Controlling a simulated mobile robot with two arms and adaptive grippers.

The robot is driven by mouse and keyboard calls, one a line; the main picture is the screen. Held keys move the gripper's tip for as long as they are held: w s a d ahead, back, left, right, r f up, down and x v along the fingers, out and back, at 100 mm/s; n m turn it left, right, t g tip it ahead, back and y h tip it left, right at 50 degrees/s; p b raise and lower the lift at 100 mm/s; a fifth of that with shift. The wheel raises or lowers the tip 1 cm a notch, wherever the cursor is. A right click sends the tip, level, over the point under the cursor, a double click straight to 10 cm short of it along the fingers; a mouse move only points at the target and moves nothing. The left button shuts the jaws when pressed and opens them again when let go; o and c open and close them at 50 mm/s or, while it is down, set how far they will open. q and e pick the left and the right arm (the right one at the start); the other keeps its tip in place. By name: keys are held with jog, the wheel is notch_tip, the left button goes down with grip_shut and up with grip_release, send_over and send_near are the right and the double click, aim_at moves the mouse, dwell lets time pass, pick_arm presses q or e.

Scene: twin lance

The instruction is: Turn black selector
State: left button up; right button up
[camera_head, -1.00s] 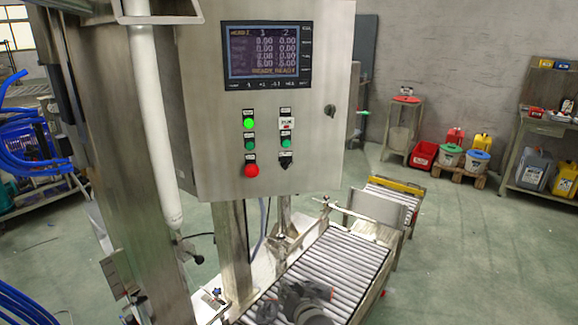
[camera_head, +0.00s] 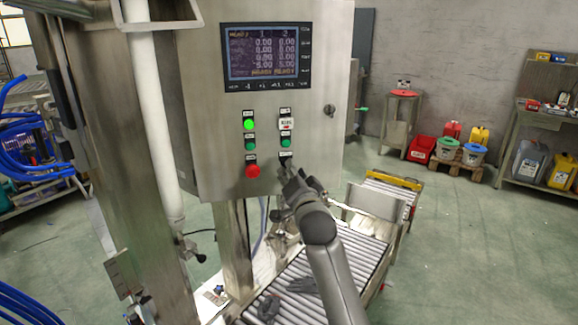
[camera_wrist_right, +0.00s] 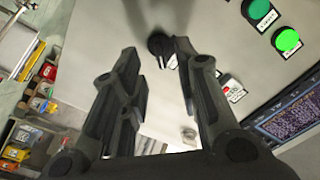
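The black selector (camera_wrist_right: 160,44) is a small dark knob on the steel control panel (camera_head: 318,60). In the right wrist view it shows between and just beyond my right gripper's fingertips (camera_wrist_right: 157,50), which are apart with nothing held. I cannot tell whether either finger touches it. In the head view my right gripper (camera_head: 288,178) is at the panel's lower edge and mostly covers the selector. A small dark form low over the rollers appears to be my left gripper (camera_head: 268,306); its fingers are too unclear to read.
A green lit button (camera_head: 249,124), a red button (camera_head: 252,171) and another green button (camera_head: 286,143) sit close to the selector. A screen (camera_head: 265,52) is above them. A roller conveyor (camera_head: 360,250) runs below the panel.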

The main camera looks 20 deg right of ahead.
jog(key=shift+w+d, duration=0.2)
jog(key=shift+w, duration=2)
grip_shut()
jog(key=shift+p, duration=0.3)
